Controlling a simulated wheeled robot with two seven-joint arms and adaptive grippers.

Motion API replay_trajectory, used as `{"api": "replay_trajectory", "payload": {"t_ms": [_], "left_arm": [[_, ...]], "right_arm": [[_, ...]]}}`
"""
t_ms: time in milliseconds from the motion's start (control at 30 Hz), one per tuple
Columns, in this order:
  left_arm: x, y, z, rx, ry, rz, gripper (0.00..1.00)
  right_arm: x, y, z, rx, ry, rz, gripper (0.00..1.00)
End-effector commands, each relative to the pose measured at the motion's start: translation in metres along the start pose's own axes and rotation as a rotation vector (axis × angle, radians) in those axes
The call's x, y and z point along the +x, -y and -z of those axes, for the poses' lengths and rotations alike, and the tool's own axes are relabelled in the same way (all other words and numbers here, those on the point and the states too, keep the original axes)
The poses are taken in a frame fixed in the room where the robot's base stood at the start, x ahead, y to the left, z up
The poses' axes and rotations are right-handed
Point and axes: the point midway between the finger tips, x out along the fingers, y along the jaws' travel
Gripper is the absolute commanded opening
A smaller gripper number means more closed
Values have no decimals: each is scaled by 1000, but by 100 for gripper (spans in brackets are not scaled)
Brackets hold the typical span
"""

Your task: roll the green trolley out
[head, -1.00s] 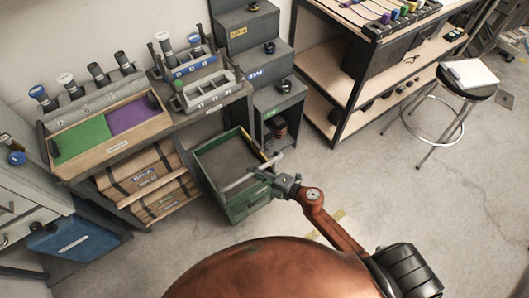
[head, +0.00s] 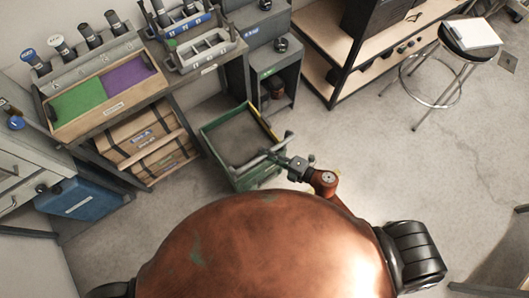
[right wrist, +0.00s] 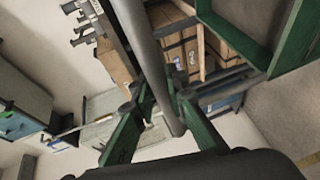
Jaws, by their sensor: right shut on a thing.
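The green trolley (head: 245,181) is an open box with a dark, bare floor, standing on the concrete beside the workbench. A pale grey handle bar (head: 257,160) runs across its near side. My right gripper (head: 289,163) is at the right part of this bar and shut on it. In the right wrist view the green fingers (right wrist: 164,118) close around the grey bar (right wrist: 145,45), and part of the trolley's green frame (right wrist: 290,40) shows at upper right. The trolley's wheels are hidden. My left gripper is not in view.
The workbench (head: 120,112) with green and purple trays and boxes below stands left of the trolley. A grey cabinet (head: 285,75) stands behind it. A blue bin (head: 80,200) lies at far left. A stool (head: 470,38) stands at right. Floor (head: 385,165) right of the trolley is clear.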

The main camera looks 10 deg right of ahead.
Motion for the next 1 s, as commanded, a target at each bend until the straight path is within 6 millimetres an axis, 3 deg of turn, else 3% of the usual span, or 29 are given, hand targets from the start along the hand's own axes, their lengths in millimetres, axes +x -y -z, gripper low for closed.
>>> {"api": "replay_trajectory", "payload": {"t_ms": [300, 633, 767, 1000], "left_arm": [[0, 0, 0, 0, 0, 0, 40], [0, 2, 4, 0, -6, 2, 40], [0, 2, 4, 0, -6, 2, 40], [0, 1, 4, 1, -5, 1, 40]], "right_arm": [[0, 0, 0, 0, 0, 0, 32], [-4, 0, 0, 1, -1, 1, 32], [-20, 1, 1, 1, -1, 3, 32], [-70, 1, 2, 1, -2, 3, 32]]}}
